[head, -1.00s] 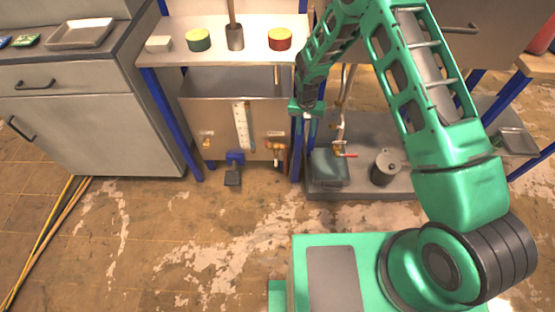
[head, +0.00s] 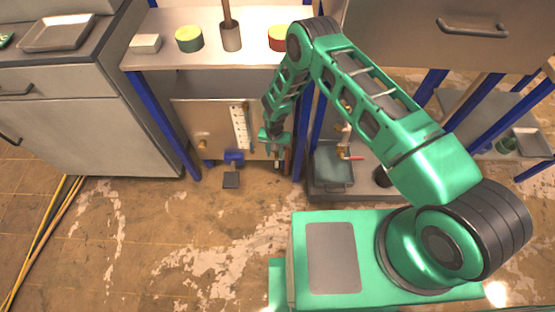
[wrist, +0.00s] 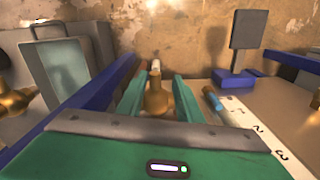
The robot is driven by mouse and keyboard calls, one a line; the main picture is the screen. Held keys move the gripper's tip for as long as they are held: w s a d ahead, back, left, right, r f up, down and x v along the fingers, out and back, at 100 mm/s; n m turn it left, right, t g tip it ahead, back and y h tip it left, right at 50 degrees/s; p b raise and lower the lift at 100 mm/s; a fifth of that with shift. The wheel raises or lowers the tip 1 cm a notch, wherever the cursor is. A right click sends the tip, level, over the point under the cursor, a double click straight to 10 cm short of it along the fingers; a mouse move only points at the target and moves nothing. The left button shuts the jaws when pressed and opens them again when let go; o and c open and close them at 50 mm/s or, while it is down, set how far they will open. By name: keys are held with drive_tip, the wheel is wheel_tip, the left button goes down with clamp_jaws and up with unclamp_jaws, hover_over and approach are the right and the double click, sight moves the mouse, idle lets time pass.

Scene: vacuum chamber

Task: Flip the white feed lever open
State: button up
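In the wrist view a brass valve (wrist: 157,100) sits between my gripper's two green fingers. The white-tipped feed lever (wrist: 155,66) points away from me, just past the fingertips. My gripper (wrist: 157,90) is open, with one finger on each side of the valve; I cannot tell whether either touches it. In the head view my gripper (head: 274,146) is at the right part of the low tank's front panel (head: 213,120), and it hides most of the valve there.
A numbered white scale (head: 240,127) is left of my gripper, with a blue-based pedal (head: 232,168) below. A blue table leg (head: 299,150) stands close on the right. Beyond it are a red-handled valve (head: 347,157) and a grey-green box (head: 333,168). The floor in front is clear.

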sight(276, 162)
drive_tip(key=f, duration=0.6)
drive_tip(key=d+f, duration=0.1)
drive_tip(key=f, duration=0.3)
drive_tip(key=shift+w, duration=0.2)
drive_tip(key=shift+c, duration=0.4)
drive_tip(key=shift+a, duration=0.1)
clamp_jaws()
